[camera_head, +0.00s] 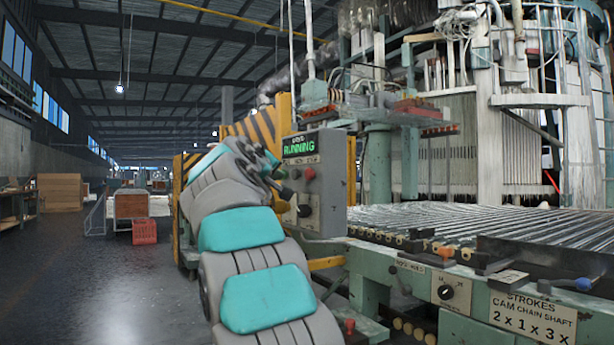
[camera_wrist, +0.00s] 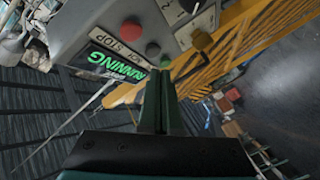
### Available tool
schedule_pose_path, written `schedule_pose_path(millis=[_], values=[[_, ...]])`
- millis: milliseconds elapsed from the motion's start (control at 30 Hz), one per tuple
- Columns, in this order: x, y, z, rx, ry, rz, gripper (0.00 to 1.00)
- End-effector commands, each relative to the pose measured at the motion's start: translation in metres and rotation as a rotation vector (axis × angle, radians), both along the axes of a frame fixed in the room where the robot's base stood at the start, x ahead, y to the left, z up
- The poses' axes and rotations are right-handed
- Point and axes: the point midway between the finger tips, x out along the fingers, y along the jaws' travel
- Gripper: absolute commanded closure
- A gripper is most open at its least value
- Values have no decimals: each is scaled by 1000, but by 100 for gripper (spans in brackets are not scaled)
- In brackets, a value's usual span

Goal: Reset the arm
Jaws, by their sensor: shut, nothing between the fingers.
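My arm reaches up from the bottom of the head view, in grey and teal segments, and bends towards a grey control box (camera_head: 332,190). My gripper (camera_wrist: 158,78) shows in the wrist view with its two dark green fingers together and nothing between them. In the head view the gripper (camera_head: 282,184) is small and dark, close in front of the box's button face. In the wrist view the fingertips overlap the lower edge of the control box (camera_wrist: 105,30), near its buttons. I cannot tell whether they touch it. A green display (camera_head: 299,147) reads RUNNING; it also shows in the wrist view (camera_wrist: 117,67).
A red button (camera_head: 309,173) sits on the box, close to the gripper. A yellow-and-black striped guard (camera_head: 240,127) stands behind the arm. A roller conveyor (camera_head: 450,222) and green machine frame fill the right. Open floor (camera_head: 110,275) lies left, with a red crate (camera_head: 144,231) farther back.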

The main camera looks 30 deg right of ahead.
Motion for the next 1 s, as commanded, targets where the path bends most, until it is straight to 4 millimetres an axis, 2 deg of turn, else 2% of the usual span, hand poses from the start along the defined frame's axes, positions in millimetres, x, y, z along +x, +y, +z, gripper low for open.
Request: schedule_pose_path(millis=[433,567,667,767,800,867,1000], values=[[-1,0,-1,2,3,0,100],[-5,1,-18,35,38,6,100],[-14,3,-53,95,111,12,100],[-32,8,-98,178,201,16,100],[-40,10,-119,214,240,18,100],[-55,15,-147,265,293,18,100],[-97,30,-215,388,422,16,100]])
